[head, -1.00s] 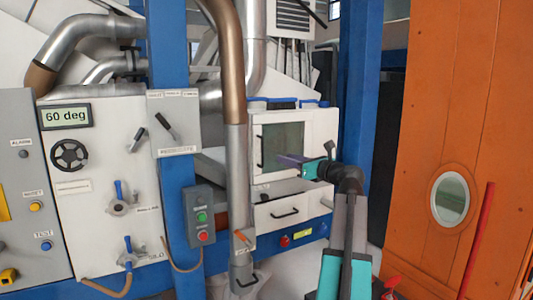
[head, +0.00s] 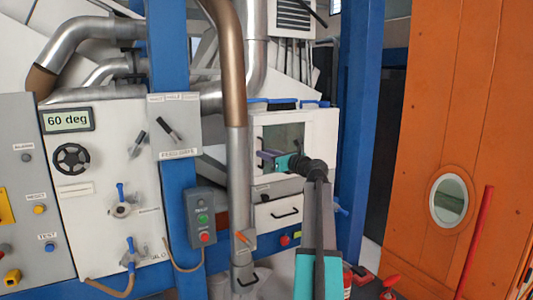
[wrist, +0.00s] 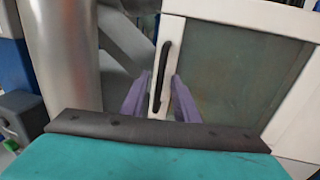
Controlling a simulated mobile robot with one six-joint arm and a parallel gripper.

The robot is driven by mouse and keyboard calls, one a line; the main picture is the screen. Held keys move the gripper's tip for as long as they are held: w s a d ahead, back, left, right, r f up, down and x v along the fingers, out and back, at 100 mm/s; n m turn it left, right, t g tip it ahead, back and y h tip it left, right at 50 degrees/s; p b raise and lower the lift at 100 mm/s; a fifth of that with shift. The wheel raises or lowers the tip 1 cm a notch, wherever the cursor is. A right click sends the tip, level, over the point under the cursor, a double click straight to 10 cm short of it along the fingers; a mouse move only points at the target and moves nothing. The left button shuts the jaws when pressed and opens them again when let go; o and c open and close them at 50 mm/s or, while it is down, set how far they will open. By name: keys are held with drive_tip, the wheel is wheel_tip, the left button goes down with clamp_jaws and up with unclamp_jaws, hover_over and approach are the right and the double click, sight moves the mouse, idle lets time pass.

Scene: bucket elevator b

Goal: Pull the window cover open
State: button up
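The window cover (head: 292,133) is a white-framed panel with a greenish-grey pane, on the white housing in the middle of the head view. It fills the right of the wrist view, where its white frame (wrist: 245,25) shows. Its upright black handle (wrist: 161,80) is on the frame's left side. My gripper (wrist: 161,75) has two purple fingers, apart, one on each side of the handle's lower part in the picture. I cannot tell whether the handle lies between the tips in depth. In the head view my gripper (head: 264,157) hides part of the cover's lower left.
A thick vertical pipe (head: 237,170) stands just left of the cover. A drawer (head: 278,213) with a black handle is below. A blue column (head: 357,120) stands to the right, and an orange wall (head: 430,110) with a round window beyond it.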

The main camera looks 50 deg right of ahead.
drive_tip(key=shift+w, duration=0.35)
clamp_jaws()
drive_tip(key=shift+s, duration=0.2)
